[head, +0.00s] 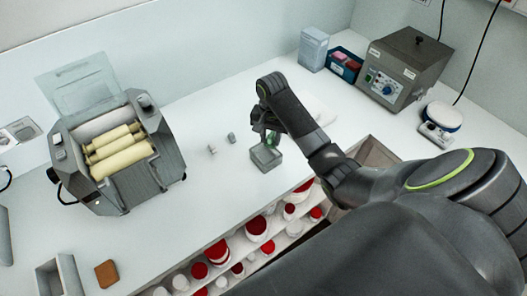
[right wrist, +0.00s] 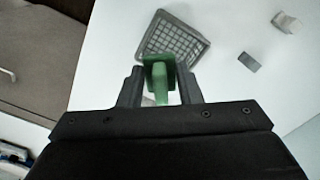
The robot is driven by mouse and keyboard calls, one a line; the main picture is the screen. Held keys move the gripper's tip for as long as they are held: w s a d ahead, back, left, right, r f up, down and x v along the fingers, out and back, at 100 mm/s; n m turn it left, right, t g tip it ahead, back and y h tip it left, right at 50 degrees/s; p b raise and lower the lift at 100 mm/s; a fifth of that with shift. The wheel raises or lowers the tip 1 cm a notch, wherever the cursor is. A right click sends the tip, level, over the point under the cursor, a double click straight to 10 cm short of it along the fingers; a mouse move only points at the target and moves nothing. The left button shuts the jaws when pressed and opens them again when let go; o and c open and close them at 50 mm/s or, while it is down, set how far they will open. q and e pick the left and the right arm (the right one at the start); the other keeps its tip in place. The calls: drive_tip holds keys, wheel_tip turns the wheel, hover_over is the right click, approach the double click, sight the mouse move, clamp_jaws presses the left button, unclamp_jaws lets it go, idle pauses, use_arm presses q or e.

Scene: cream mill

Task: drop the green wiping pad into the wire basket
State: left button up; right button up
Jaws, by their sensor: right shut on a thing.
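The green wiping pad (right wrist: 159,76) is held between the fingers of my right gripper (right wrist: 159,88), which is shut on it. In the head view my right gripper (head: 268,136) points down at the wire basket, and only a bit of green shows there. The grey wire basket (head: 266,158) stands on the white counter near its front edge. In the right wrist view the basket (right wrist: 180,37) lies just beyond the pad, which overlaps its near edge in the picture. The height of the pad over the basket is hard to tell. My left gripper is not in view.
A three-roll mill (head: 118,150) stands at the left. Two small grey pieces, one of them a grey block (head: 231,138), lie left of the basket. A control box (head: 403,68) and a small scale (head: 440,120) stand at the right. Shelves with red-lidded jars (head: 256,226) are below the counter.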

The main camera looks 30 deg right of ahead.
drive_tip(key=shift+f, duration=0.35)
drive_tip(key=shift+s+a+r, duration=0.1)
drive_tip(key=shift+s+a, duration=0.05)
drive_tip(key=shift+s, duration=0.05)
drive_tip(key=o, duration=1)
drive_tip(key=shift+w, duration=0.1)
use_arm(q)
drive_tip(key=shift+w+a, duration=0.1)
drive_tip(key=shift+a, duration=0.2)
use_arm(e)
drive_tip(key=shift+o, duration=0.2)
